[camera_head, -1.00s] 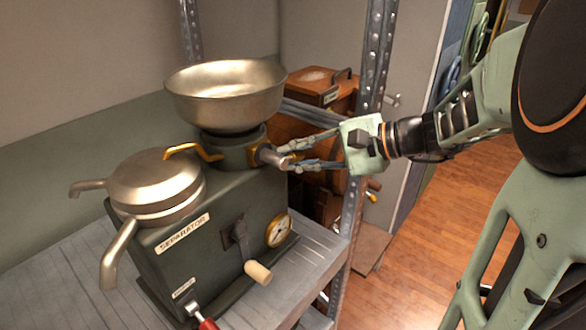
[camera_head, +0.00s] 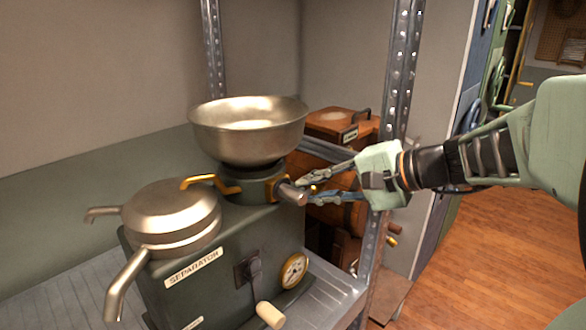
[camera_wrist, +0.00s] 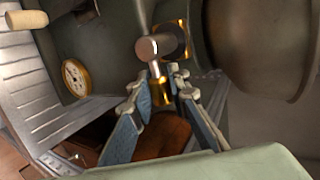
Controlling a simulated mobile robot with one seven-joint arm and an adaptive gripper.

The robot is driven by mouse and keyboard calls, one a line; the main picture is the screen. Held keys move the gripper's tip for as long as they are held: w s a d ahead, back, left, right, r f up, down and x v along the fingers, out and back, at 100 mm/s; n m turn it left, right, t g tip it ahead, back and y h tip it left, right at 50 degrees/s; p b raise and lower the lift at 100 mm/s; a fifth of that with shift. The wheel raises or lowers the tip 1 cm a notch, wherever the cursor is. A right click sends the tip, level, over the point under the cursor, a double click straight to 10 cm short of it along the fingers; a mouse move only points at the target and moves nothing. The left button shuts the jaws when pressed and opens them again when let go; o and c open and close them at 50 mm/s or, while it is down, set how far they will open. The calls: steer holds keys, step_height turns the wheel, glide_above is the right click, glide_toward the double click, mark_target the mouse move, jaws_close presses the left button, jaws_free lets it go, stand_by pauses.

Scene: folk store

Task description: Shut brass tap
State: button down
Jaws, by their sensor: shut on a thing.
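The brass tap sits on the dark green collar under the metal bowl of the separator. Its grey cylinder end (camera_head: 293,193) sticks out toward the right, and its brass lever (camera_wrist: 160,87) shows below that cylinder in the wrist view. My gripper (camera_head: 300,190) reaches in from the right, and in the wrist view its fingertips (camera_wrist: 158,84) lie on either side of the brass lever, shut on it. The fingers partly hide the lever in the head view.
The wide bowl (camera_head: 249,128) stands just above the tap. A bent brass bar (camera_head: 212,184), a lidded pan with spouts (camera_head: 172,212), a dial (camera_head: 293,270) and a crank knob (camera_head: 270,315) are nearby. A shelf post (camera_head: 400,90) stands behind my gripper.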

steer(key=c, duration=1.8)
jaws_free()
steer(key=shift+r, duration=0.1)
